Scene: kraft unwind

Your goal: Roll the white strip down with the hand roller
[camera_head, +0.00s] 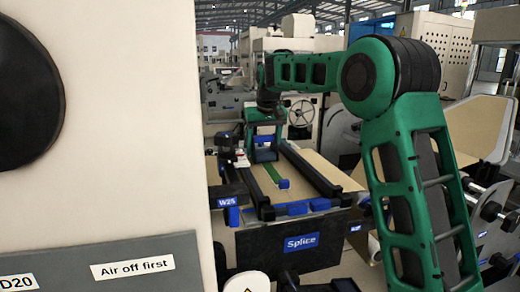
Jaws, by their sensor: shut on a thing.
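My gripper (265,152) is at the far end of the splice table (255,192), low over its surface. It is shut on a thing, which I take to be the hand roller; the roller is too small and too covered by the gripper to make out. I cannot clearly pick out the white strip; the far part of the table is behind my gripper.
Dark rails (312,172) run along the table. Blue blocks (298,208) line its near edge, above a "Splice" label (301,242). A large cream cabinet (130,130) blocks the left. A small red and white device (238,156) stands left of the gripper.

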